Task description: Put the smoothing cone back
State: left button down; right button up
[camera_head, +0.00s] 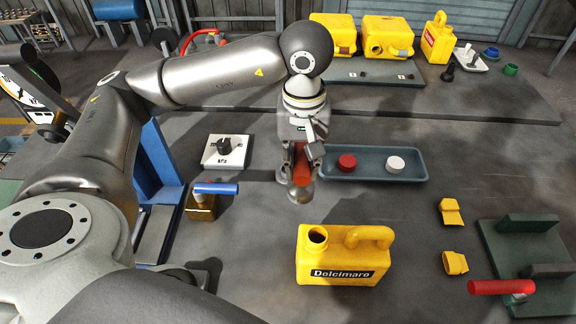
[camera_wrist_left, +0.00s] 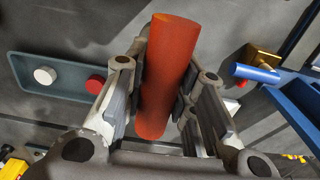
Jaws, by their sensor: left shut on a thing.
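My left gripper (camera_head: 302,165) points down over the middle of the table, shut on an orange-red cylindrical handle (camera_head: 301,172), which I take to be the smoothing cone's. In the left wrist view the handle (camera_wrist_left: 167,75) stands between the two fingers of the left gripper (camera_wrist_left: 165,100). A grey rounded metal part shows below the handle in the head view; whether it belongs to the tool or the fingers is unclear. A yellow jerry can (camera_head: 335,262) labelled Dolcimaro stands upright in front of the gripper, apart from it. My right gripper is not in view.
A grey-blue tray (camera_head: 375,176) holds red and white caps beside the gripper. A blue-handled tool (camera_head: 216,188) sits on a brass block at left, near a white plate (camera_head: 238,150) with a black knob. Yellow pieces (camera_head: 451,212) and a green stand (camera_head: 497,247) are at right. Several yellow cans stand behind.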

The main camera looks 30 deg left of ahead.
pick_arm(q)
jog(key=w+a+n+p, duration=0.4)
jog(key=w+a, duration=0.3)
jog(key=a, duration=0.1)
jog(key=w+a+f+p, duration=0.2)
jog(key=w+f, duration=0.2)
jog(key=f, duration=0.5)
jog(key=shift+a+f+p, duration=0.35)
jog(key=shift+a+f, duration=0.05)
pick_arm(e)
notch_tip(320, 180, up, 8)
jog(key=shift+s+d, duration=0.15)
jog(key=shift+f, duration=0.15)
pick_arm(q)
jog(key=shift+f+b, duration=0.65)
jog(key=shift+b, duration=0.05)
jog(key=c, duration=1.2)
grip_release()
jog(key=shift+r, duration=0.1)
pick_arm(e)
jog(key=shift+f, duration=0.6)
